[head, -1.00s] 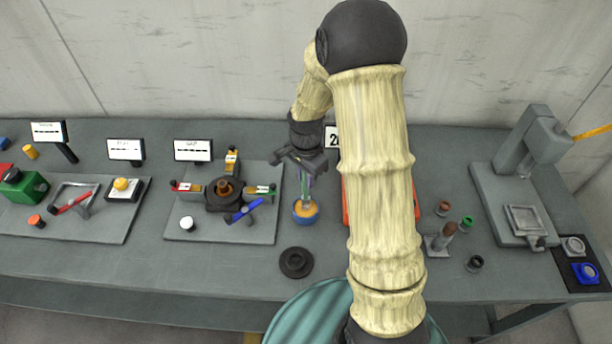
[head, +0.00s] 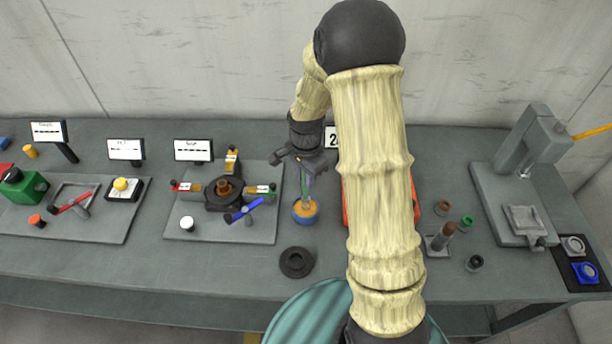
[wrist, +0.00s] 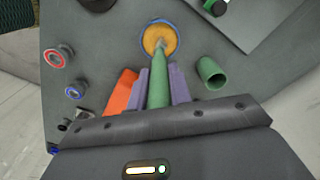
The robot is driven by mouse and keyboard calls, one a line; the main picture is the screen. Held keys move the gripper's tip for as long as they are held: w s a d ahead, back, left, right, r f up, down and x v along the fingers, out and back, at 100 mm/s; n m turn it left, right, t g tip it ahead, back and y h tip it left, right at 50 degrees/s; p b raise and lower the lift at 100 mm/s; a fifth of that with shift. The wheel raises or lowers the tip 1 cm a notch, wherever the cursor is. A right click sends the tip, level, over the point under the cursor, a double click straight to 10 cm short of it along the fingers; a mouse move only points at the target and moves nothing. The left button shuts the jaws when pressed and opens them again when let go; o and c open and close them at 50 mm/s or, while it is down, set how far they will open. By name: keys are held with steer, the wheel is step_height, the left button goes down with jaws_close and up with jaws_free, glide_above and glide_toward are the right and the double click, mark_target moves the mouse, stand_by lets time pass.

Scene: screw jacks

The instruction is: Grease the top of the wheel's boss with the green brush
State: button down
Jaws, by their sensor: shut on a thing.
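My gripper (head: 302,163) is shut on the green brush, whose handle (wrist: 158,85) shows upright between the purple finger pads in the wrist view. The brush's lower end is in a blue-rimmed pot (head: 305,219) of orange-brown grease, which also shows in the wrist view (wrist: 172,50). The bristles are hidden in or against the grease. A black round wheel (head: 284,268) with a raised middle boss lies flat on the bench, in front of the pot and slightly left. The gripper is apart from the wheel.
Left of the pot, a grey plate (head: 205,236) carries a fixture with coloured arms. An orange tray (head: 346,213) is partly hidden behind my arm. Small rings and a post (head: 449,231) stand to the right. The bench around the wheel is clear.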

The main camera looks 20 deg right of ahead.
steer(key=shift+r+p, duration=2.7)
steer(key=shift+r, duration=0.8)
